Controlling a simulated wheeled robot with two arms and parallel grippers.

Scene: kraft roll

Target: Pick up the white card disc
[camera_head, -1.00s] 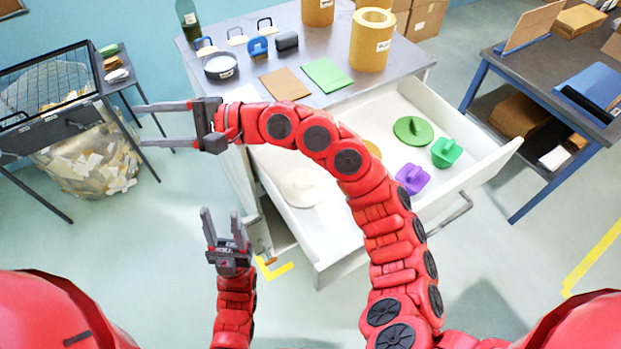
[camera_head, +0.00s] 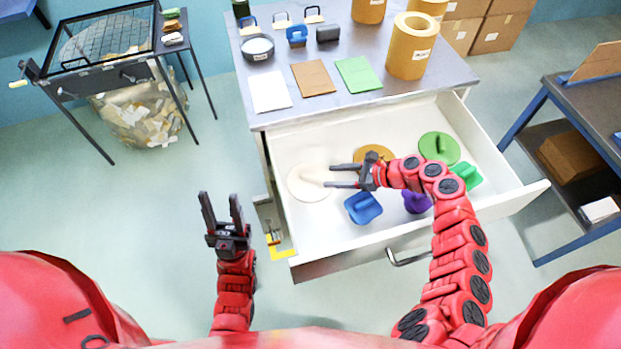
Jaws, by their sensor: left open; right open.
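The white card disc (camera_head: 305,186) lies in the left part of the open drawer, with a raised white handle on top. My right gripper (camera_head: 329,175) is over the drawer, open, its fingers pointing left. Its fingertips are at the disc's right side, by the handle; I cannot tell whether they touch it or how high above it they are. My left gripper (camera_head: 221,200) is open and empty, pointing up in front of the drawer's left side, away from the disc.
The drawer (camera_head: 335,254) also holds a blue piece (camera_head: 362,208), a purple piece (camera_head: 416,203), a green disc (camera_head: 438,150), a bright green piece (camera_head: 467,175) and a tan disc (camera_head: 372,154). The cabinet top (camera_head: 300,112) carries sheets, tools and rolls.

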